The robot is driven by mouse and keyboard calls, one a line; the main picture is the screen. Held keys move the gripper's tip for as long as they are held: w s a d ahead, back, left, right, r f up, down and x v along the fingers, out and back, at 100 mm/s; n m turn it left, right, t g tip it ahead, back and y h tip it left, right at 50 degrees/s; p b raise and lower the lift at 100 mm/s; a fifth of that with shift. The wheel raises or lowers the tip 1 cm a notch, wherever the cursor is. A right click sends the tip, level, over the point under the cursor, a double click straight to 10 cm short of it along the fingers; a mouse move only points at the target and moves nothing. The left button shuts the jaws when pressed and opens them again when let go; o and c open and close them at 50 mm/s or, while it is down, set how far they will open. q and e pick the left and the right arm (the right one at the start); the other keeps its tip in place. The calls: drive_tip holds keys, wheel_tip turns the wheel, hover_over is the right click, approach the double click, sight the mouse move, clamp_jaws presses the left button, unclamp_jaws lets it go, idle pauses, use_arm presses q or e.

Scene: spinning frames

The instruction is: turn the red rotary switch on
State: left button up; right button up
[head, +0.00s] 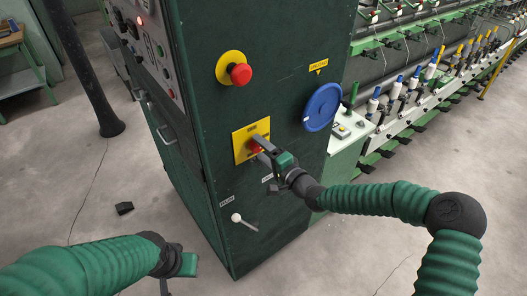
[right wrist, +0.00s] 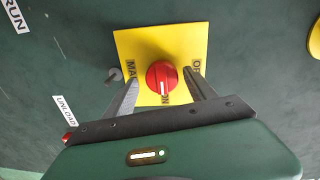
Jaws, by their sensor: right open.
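The red rotary switch (head: 256,144) sits on a yellow square plate (head: 239,149) on the front of the dark green cabinet.
A red mushroom button (head: 241,74) is above the switch. A blue handwheel (head: 322,107) is to the right, and a lever with a white ball (head: 237,217) is below. The spinning frame (head: 430,85) runs behind at right. A black post (head: 90,70) stands at left.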

drive_tip(key=b+v, duration=0.2)
drive_tip(key=v, duration=1.4)
drive_tip(key=shift+s+d, duration=0.3)
drive_tip(key=shift+a, duration=0.1)
